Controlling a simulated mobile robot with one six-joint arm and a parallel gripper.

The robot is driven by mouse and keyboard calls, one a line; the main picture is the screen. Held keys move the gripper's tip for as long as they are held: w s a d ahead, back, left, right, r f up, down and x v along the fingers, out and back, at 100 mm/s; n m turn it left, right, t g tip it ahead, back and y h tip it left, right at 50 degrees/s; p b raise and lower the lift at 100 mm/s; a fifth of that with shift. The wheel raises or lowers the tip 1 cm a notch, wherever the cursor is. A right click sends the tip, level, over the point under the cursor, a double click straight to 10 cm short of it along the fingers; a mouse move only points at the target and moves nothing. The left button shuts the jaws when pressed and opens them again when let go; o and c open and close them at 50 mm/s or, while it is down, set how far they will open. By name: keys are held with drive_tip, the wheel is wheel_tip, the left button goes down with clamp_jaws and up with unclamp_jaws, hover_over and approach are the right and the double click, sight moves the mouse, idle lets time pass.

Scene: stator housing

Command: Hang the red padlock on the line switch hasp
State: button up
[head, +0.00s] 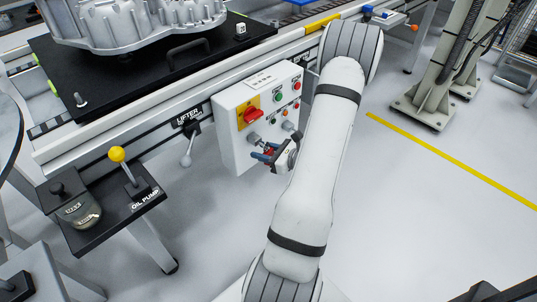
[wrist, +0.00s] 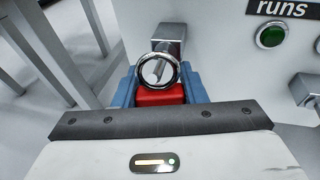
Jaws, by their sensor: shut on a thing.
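My gripper (head: 268,154) is in front of the lower part of the white control box, its blue fingers shut on the red padlock. In the wrist view the padlock's red body (wrist: 160,96) sits between the two blue fingers. A shiny metal ring (wrist: 157,71) stands just above the red body, in line with a square metal block (wrist: 169,38) that sticks out from the box. I cannot tell whether the ring passes around the block or only stands in front of it. The red and yellow line switch (head: 249,114) is on the box above my gripper.
The white control box (head: 231,146) carries several buttons, including a green one (wrist: 270,36) near a "runs" label. A second metal fitting (wrist: 306,88) is at the right. The lifter lever (head: 187,147) and oil pump lever (head: 118,157) are left of the box.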

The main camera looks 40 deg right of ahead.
sight(272, 154)
drive_tip(key=shift+w+f+b, duration=0.4)
drive_tip(key=shift+w+f, duration=0.05)
drive_tip(key=shift+w, duration=0.25)
drive_tip(key=o, duration=1.1)
drive_tip(key=shift+s, duration=0.1)
drive_tip(key=shift+p+v, duration=0.45)
drive_tip(key=shift+v, duration=1.7)
